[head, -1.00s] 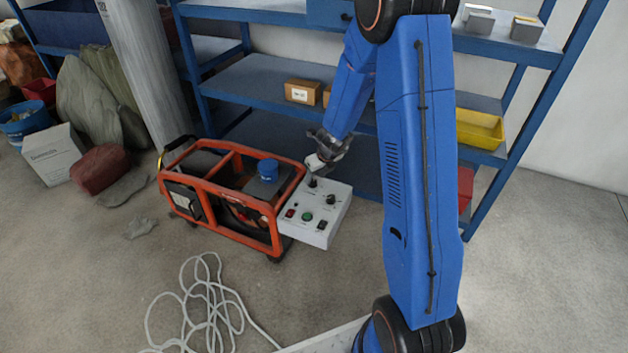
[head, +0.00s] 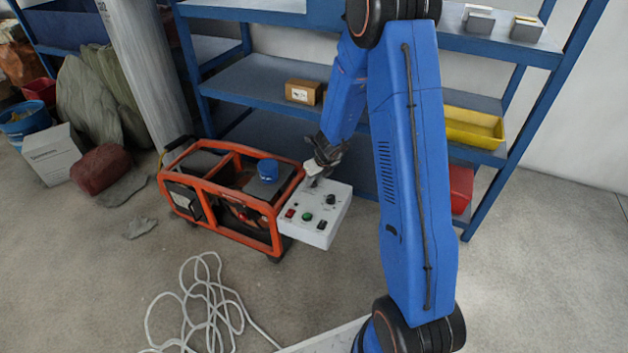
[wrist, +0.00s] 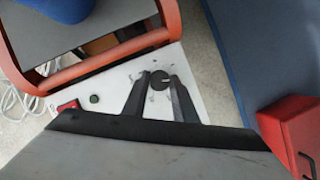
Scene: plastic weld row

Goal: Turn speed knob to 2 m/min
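The white control panel (head: 318,228) is on the right end of the orange-framed machine. It carries two black knobs: a rear one (head: 314,183) just below my gripper (head: 318,168), and another (head: 331,199) to its right and nearer the front. In the wrist view a round black knob (wrist: 160,80) with a light pointer mark lies between the tips of my gripper (wrist: 161,77). The fingers are apart, one on each side of it; whether they touch it I cannot tell. The labels and scale are too small to read, so which knob sets speed is unclear.
The panel also has a red switch (head: 290,213), a green button (head: 306,216) and a black switch (head: 321,225). The orange frame (head: 225,183) stands close left. A blue shelf (head: 262,85) rises behind. White cable (head: 205,300) lies on the floor in front.

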